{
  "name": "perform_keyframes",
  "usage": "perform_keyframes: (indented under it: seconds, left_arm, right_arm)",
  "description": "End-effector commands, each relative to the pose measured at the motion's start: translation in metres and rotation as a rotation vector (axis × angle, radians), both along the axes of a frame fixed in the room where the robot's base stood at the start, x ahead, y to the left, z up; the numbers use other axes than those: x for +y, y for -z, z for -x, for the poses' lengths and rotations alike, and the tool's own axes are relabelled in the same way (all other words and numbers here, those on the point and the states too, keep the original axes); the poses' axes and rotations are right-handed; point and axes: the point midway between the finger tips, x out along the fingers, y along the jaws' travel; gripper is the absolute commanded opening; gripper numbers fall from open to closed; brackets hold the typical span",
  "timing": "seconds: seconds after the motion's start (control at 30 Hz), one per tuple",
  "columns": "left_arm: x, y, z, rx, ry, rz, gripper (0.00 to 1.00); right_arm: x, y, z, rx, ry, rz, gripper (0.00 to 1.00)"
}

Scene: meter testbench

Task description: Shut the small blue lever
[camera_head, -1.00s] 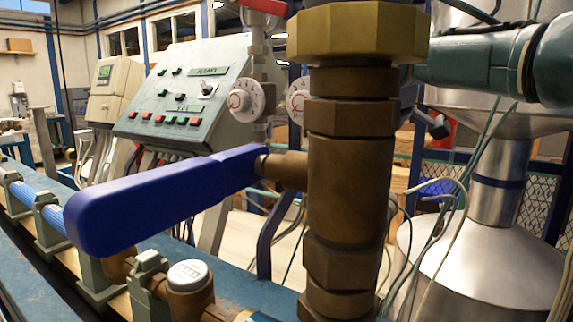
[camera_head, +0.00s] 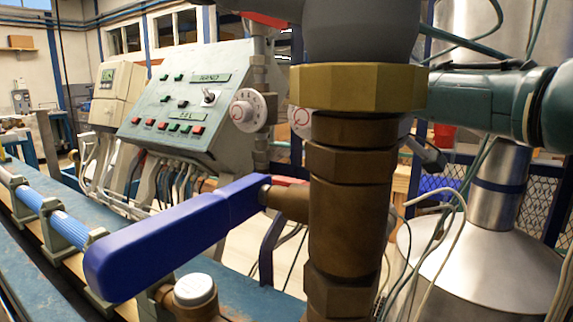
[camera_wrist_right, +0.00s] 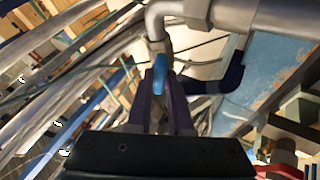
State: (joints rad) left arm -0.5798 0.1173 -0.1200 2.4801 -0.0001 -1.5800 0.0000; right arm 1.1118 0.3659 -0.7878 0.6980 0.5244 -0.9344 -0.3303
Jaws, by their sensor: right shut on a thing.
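The small blue lever (camera_wrist_right: 159,76) shows light blue in the right wrist view, just below a grey pipe elbow. My right gripper (camera_wrist_right: 161,82) is shut on it, with its dark fingers on either side. Its lower end is hidden between the fingers. In the head view my right arm comes in from the right, and its gripper is hidden behind the brass valve body (camera_head: 350,215). My left gripper is not in view.
A large dark blue handle (camera_head: 165,235) sticks out left from the brass valve in the near foreground. A control panel (camera_head: 195,95) stands behind it. A metal cone-shaped vessel (camera_head: 480,260) and loose cables are at the right.

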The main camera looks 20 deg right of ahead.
Motion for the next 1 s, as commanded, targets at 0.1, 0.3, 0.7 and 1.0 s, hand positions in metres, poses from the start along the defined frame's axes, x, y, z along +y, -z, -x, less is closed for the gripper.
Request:
perform_keyframes:
  seconds: [0.1, 0.3, 0.7, 1.0]
  left_arm:
    - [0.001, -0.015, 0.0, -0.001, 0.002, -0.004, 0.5]
    - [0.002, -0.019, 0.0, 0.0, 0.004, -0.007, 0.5]
    - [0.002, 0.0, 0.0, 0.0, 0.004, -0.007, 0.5]
    - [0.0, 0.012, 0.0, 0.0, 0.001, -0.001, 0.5]
  right_arm:
    - [0.002, -0.002, 0.001, -0.036, 0.09, -0.036, 0.0]
    - [0.005, 0.002, 0.001, -0.108, 0.254, -0.1, 0.0]
    - [0.007, 0.007, 0.001, -0.233, 0.544, -0.211, 0.0]
    - [0.008, 0.006, 0.0, -0.286, 0.665, -0.256, 0.0]
